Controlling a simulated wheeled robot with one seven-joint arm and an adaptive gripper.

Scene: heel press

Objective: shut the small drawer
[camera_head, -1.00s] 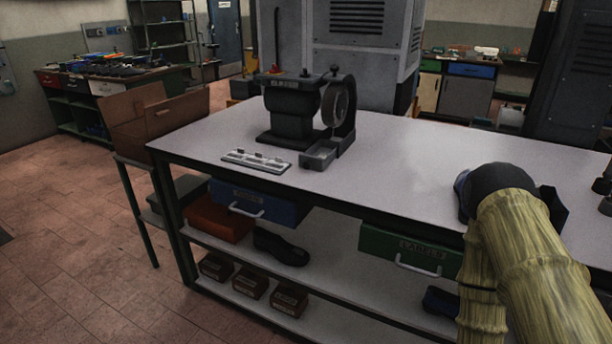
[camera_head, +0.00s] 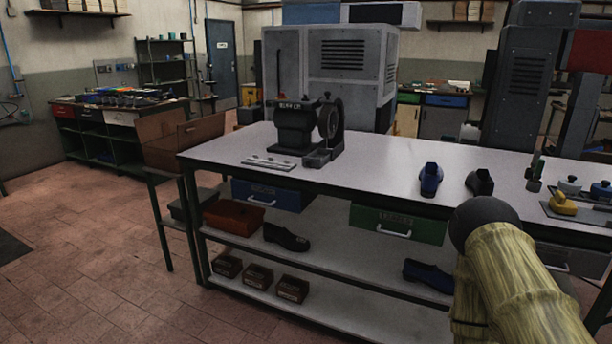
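A blue drawer (camera_head: 272,194) with a pale bar handle hangs under the left part of the grey-topped workbench (camera_head: 385,158). A green drawer (camera_head: 405,223) with a label and a similar handle hangs to its right. A further handle (camera_head: 553,266) shows under the right part, partly behind my arm. I cannot tell which one is the small drawer, or how far any of them stands out. My arm, in a yellowish sleeve with a dark rounded joint, covers the lower right. My gripper is not visible.
A dark machine (camera_head: 296,127) and a metal strip stand on the bench's left. Blue (camera_head: 431,179) and dark (camera_head: 480,182) shoe-like pieces stand to the right. The shelf below holds a dark shoe (camera_head: 286,238), a blue shoe (camera_head: 428,275) and boxes. Floor at left is clear.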

